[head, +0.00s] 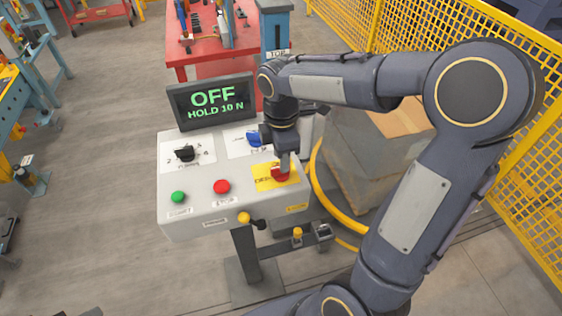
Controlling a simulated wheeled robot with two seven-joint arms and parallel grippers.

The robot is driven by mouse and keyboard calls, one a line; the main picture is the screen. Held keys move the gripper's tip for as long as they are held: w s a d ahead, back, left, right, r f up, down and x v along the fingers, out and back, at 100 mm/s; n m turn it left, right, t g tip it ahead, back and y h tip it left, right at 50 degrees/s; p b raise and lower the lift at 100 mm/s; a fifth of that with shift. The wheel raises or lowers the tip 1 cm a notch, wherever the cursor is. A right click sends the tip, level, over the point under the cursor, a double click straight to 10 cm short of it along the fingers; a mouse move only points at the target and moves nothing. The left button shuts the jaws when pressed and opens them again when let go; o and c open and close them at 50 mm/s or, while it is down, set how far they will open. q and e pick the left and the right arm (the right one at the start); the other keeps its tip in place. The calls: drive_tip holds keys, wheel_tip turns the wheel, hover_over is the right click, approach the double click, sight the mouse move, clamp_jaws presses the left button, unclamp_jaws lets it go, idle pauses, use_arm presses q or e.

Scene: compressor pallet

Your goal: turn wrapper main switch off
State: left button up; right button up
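The grey control box (200,225) stands on a post in the middle of the head view. Its red main switch (281,176) sits on a yellow plate (264,184) at the right of the panel. My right gripper (284,168) points down at the red switch, at or against it, and covers part of it. Whether its fingers are closed around the switch is hard to see. The screen (212,103) on the box reads "OFF" and "HOLD 10 N" in green. My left gripper is not in view.
The panel also has a black selector (185,153), a blue knob (255,139), a green button (178,197) and a red button (222,187). A wrapped load (355,160) stands behind my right arm. Yellow mesh fence (425,30) borders the right.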

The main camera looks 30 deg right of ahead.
drive_tip(key=shift+r, duration=2.4)
drive_tip(key=shift+s, duration=0.1)
drive_tip(key=s+a+f+m+t+y, duration=0.1)
drive_tip(key=s+a+m+t+y, duration=0.1)
drive_tip(key=s+m, duration=0.6)
drive_tip(key=s+a+f+m+t+y, duration=0.1)
drive_tip(key=s+a+m+t, duration=0.1)
drive_tip(key=s+m, duration=0.6)
drive_tip(key=shift+s+a+m+t+y, duration=0.15)
drive_tip(key=shift+s+m+t+y, duration=0.25)
drive_tip(key=shift+t, duration=0.4)
drive_tip(key=shift+w+f, duration=0.1)
